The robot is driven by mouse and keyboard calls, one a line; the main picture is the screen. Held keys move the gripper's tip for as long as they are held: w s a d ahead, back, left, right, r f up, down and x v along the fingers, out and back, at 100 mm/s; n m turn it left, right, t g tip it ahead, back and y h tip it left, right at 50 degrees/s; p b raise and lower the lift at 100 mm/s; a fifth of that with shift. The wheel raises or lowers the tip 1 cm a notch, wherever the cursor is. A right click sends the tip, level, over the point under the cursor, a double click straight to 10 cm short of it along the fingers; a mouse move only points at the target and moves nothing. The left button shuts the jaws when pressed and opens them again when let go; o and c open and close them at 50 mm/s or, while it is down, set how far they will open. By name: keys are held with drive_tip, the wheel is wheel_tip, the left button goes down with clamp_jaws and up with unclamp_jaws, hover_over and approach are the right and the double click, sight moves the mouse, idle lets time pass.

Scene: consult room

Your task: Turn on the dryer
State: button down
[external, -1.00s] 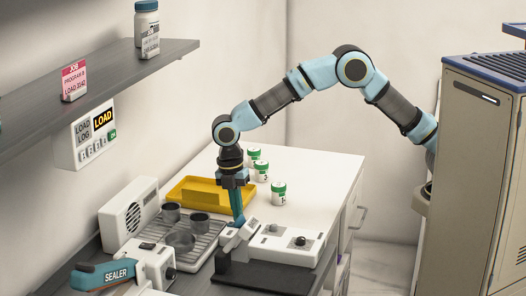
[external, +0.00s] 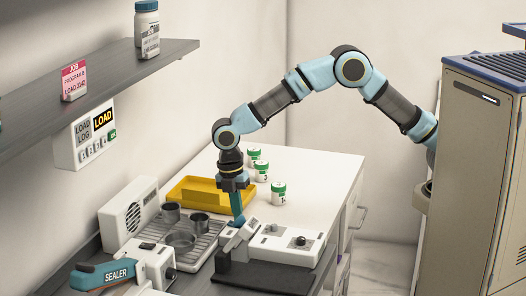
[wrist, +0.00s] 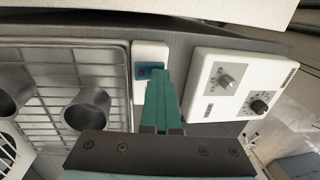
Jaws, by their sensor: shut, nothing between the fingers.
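My gripper (external: 238,220) points down with its teal fingers together, between the wire rack (external: 205,245) and a white control box (external: 285,243). In the wrist view the closed fingertips (wrist: 160,75) lie beside and partly over a small white block with a blue rocker switch (wrist: 148,71). Whether they touch the switch cannot be told. A white unit with a round grille (external: 133,212) stands at the rack's left end; it looks like the dryer, though no label on it can be read. The switch is hidden in the external view.
Metal cups (external: 200,221) stand on the rack. A yellow tray (external: 190,192) and white jars with green lids (external: 278,192) are behind. The control box has knobs (wrist: 259,105). The sealer (external: 105,273) is front left. A shelf (external: 100,80) overhangs the left.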

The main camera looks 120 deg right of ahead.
sight(231, 222)
drive_tip(key=shift+w+d, duration=0.5)
drive_tip(key=r+p, duration=0.4)
drive_tip(key=shift+w+d+r, duration=0.15)
drive_tip(key=shift+d, duration=0.05)
drive_tip(key=shift+w+r+b, duration=0.1)
drive_tip(key=shift+r+b, duration=0.2)
drive_tip(key=shift+b, duration=0.1)
wheel_tip(231, 222, up, 9)
drive_tip(key=b, duration=0.2)
drive_tip(key=shift+w+d, duration=0.35)
drive_tip(key=shift+d, duration=0.05)
drive_tip(key=shift+f, duration=0.1)
drive_tip(key=shift+s+a+r+b, duration=0.25)
drive_tip(key=shift+s+a+b, duration=0.25)
drive_tip(key=shift+b, duration=0.55)
